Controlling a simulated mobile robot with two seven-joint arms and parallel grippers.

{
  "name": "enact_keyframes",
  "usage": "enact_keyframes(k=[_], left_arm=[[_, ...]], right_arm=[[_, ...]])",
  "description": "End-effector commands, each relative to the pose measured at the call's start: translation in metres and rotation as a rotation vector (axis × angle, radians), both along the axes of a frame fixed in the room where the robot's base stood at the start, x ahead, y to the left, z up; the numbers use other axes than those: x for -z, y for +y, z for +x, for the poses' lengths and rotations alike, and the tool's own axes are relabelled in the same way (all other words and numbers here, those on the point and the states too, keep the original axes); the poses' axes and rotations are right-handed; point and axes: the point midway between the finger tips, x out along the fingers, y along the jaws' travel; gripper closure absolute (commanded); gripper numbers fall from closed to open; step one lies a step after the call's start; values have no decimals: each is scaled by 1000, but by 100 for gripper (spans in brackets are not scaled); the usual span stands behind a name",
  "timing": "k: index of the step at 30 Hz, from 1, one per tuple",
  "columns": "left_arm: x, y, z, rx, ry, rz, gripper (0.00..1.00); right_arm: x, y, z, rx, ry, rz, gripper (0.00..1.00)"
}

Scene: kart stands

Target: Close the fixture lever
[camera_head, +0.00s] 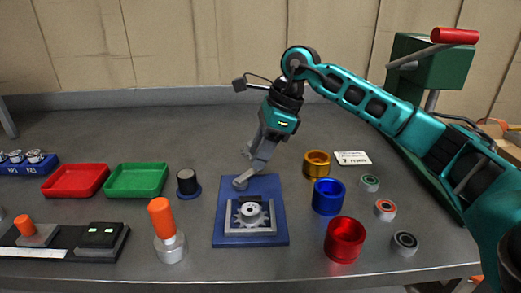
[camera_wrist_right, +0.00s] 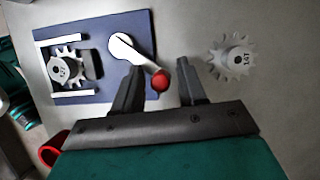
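The fixture is a blue plate (camera_head: 270,190) with a grey frame holding a toothed gear (camera_head: 250,212); the plate also shows in the right wrist view (camera_wrist_right: 100,34). Its lever (camera_wrist_right: 125,48) is a light grey arm on a round pivot near the plate's edge, with a red knob (camera_wrist_right: 160,81) reaching past that edge. In the head view my right gripper (camera_head: 247,178) hides most of the lever. In the wrist view my right gripper (camera_wrist_right: 160,70) is open, its fingers on either side of the knob with gaps visible. My left gripper is not in view.
A loose gear (camera_wrist_right: 232,57) lies beside the plate, near my right finger. Gold (camera_head: 316,164), blue (camera_head: 328,197) and red (camera_head: 345,240) cups stand right of the plate. An orange-handled tool (camera_head: 165,230) and a black-capped peg (camera_head: 188,184) stand left. Green (camera_head: 137,180) and red trays (camera_head: 75,181) lie farther left.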

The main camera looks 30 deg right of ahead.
Motion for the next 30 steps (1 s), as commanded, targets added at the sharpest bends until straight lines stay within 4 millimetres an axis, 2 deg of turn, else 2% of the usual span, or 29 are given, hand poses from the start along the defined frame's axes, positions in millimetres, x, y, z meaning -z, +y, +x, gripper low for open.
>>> enact_keyframes(k=[2,12,25,30], left_arm=[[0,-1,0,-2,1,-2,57],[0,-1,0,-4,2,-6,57],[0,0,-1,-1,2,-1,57],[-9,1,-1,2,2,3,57]], right_arm=[[0,0,0,0,0,0,67],[0,0,0,0,0,0,99],[-1,0,0,-3,0,0,100],[-4,0,5,-83,1,1,100]])
